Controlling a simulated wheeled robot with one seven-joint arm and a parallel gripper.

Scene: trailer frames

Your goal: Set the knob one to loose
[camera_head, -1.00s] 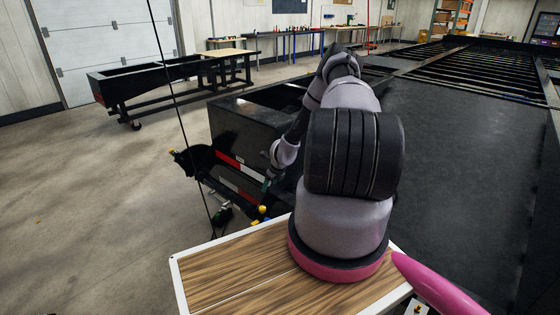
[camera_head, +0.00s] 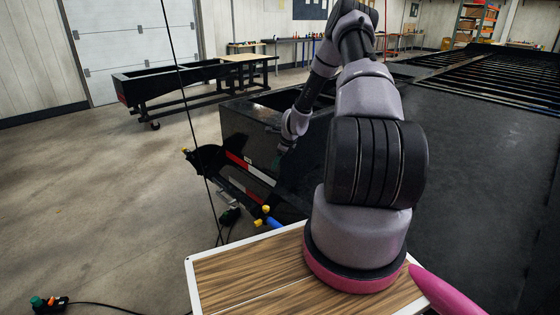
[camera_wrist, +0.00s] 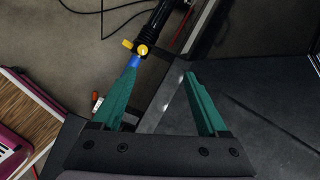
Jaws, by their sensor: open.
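Small yellow knobs (camera_head: 266,209) sit beside a blue part (camera_head: 273,222) at the near end of the black trailer frame; which one is knob one I cannot tell. In the wrist view two yellow knobs (camera_wrist: 143,50) show on a black bar, with the blue part (camera_wrist: 136,63) by the left fingertip. My gripper (camera_wrist: 162,69) has its two green fingers spread wide, with nothing held between them. The knobs are beyond the left fingertip; whether it touches the blue part I cannot tell. In the head view the gripper is small and dark against the trailer.
The black trailer (camera_head: 470,160) fills the right side. A red and white striped strip (camera_head: 250,170) is on its end. A second black frame (camera_head: 190,85) stands at the back left. A cable and green-orange item (camera_head: 48,302) lie on the floor. Open floor is at left.

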